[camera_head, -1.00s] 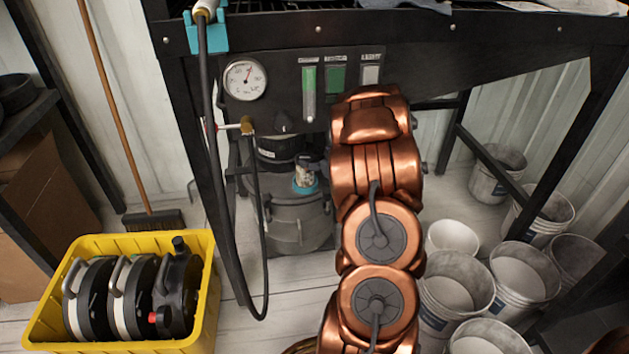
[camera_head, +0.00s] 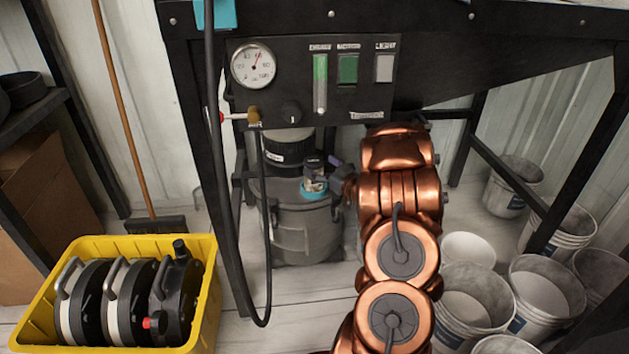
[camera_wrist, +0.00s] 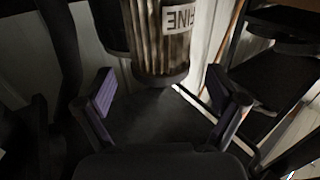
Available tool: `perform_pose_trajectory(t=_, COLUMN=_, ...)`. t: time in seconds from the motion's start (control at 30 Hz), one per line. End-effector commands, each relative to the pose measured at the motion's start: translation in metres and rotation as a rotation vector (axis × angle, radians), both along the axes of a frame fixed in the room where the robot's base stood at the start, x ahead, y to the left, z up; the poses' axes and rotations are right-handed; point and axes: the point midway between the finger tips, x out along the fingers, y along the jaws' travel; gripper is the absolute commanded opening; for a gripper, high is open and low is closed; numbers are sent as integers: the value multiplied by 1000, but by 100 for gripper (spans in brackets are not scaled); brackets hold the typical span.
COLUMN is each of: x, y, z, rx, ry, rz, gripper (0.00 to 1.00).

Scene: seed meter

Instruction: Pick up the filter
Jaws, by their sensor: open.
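The filter (camera_wrist: 160,40) is a pleated, tan-grey cylinder with a dark end band and a white label reading FINE upside down in the wrist view. It stands ahead of my gripper (camera_wrist: 159,76), centred between the two spread purple-padded fingers, with visible space to each side. In the head view a pale and black cylinder (camera_head: 289,150) under the gauge panel appears to be this filter, above the grey canister (camera_head: 300,235).
A control panel (camera_head: 292,90) overhangs the filter. A black hose (camera_head: 268,240) hangs in front on the left. A yellow bin (camera_head: 205,300) with black reels stands at the left. Several white buckets (camera_head: 470,300) crowd the floor at the right.

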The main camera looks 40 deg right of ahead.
Motion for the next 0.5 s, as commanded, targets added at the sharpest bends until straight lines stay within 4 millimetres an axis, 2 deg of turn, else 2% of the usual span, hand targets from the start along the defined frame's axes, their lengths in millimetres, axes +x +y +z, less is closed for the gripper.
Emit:
perform_pose_trajectory(t=0.2, x=26, y=0, z=-2, rx=0, ry=-1, rz=1, gripper=95)
perform_pose_trajectory(t=0.5, x=31, y=-1, z=0, rx=1, ry=2, rz=-1, gripper=95)
